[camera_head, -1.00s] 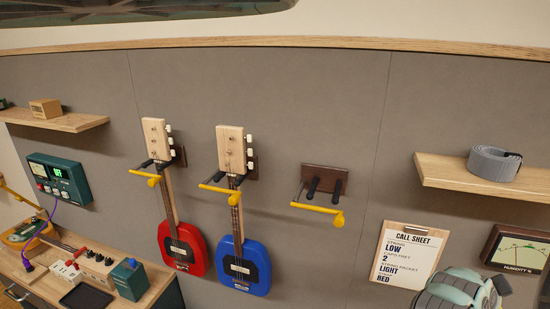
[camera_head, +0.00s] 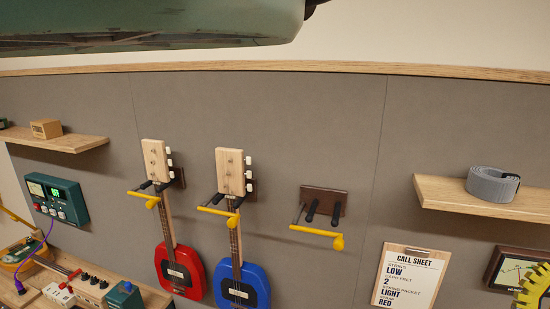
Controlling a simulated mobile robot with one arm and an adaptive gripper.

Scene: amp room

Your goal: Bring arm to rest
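A yellow, ribbed curved part (camera_head: 535,290) pokes in at the lower right edge of the head view, in front of the wall. It looks like part of my arm's end, but it is cut off by the frame. I see no pair of fingertips, so I cannot tell whether my gripper is open or shut, or if it holds anything.
A red guitar (camera_head: 180,270) and a blue guitar (camera_head: 242,284) hang on wall hangers. A third hanger (camera_head: 323,205) is empty. A call sheet (camera_head: 410,275) and a gauge (camera_head: 512,268) are near the yellow part. A right shelf (camera_head: 440,190) holds a coiled grey strap (camera_head: 493,184).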

